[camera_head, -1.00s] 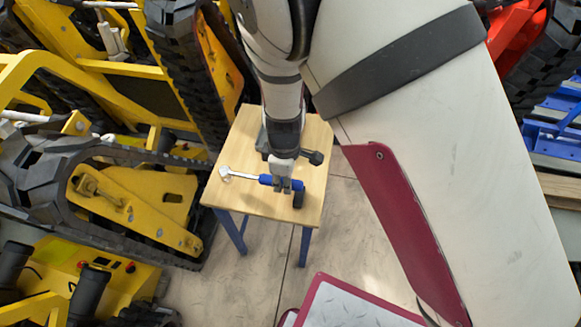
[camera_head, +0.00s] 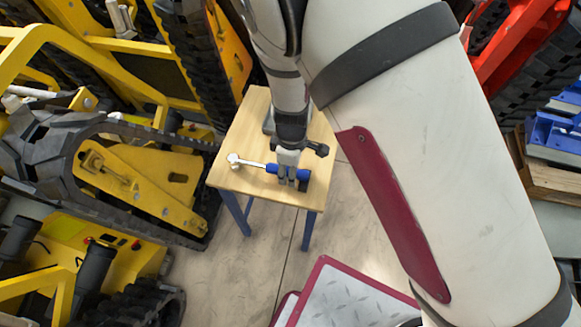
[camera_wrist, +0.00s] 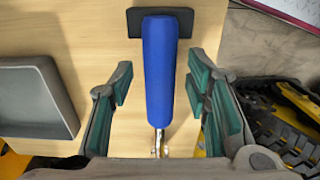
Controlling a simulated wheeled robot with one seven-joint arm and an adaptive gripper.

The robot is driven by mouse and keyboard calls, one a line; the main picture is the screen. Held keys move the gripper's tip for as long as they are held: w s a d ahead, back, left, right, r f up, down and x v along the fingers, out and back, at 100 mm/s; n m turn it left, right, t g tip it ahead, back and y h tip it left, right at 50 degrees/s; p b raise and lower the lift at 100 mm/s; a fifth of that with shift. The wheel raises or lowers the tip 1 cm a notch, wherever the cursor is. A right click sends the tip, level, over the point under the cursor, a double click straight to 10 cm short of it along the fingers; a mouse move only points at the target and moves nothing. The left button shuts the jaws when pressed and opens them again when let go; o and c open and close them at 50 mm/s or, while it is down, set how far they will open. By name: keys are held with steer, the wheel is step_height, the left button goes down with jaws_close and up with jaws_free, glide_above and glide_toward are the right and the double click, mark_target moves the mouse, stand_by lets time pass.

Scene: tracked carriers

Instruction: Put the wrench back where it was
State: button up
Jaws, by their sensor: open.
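The wrench has a chrome head and shaft (camera_head: 250,164) and a blue handle (camera_wrist: 160,70). In the head view it lies across the small wooden table, its head to the left. The handle end reaches a small dark block (camera_wrist: 133,22) on the table. My gripper (camera_head: 288,184) is over the handle from above. In the wrist view my gripper (camera_wrist: 157,92) is open, with one finger on each side of the handle and a visible gap on both sides. The fingers hide part of the handle in the head view.
The wooden table (camera_head: 232,178) has blue legs. A grey tray-like item (camera_wrist: 35,98) sits left of the wrench in the wrist view. Yellow tracked carriers (camera_head: 140,190) stand close on the left, and a red one (camera_head: 490,55) is at upper right. Floor shows in front.

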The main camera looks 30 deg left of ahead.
step_height(320, 180, up, 12)
steer(key=p, duration=0.1)
steer(key=shift+p, duration=0.4)
steer(key=shift+w+d, duration=0.1)
steer(key=shift+d, duration=0.05)
steer(key=d+r+m+y, duration=0.2)
steer(key=d+r+m, duration=0.8)
steer(key=d+r, duration=1.1)
steer(key=s+d+r+m+t+h, duration=0.1)
steer(key=s+d+r+m, duration=0.1)
steer(key=s+d+m, duration=0.3)
steer(key=s+d+r+m+t+h, duration=0.1)
steer(key=s+d+r+m, duration=0.2)
steer(key=s+d, duration=0.6)
steer(key=d+m, duration=0.2)
steer(key=shift+s+d+r+m, duration=0.3)
steer(key=shift+s+r+m, duration=0.05)
steer(key=shift+s+m, duration=0.05)
steer(key=shift+r, duration=0.1)
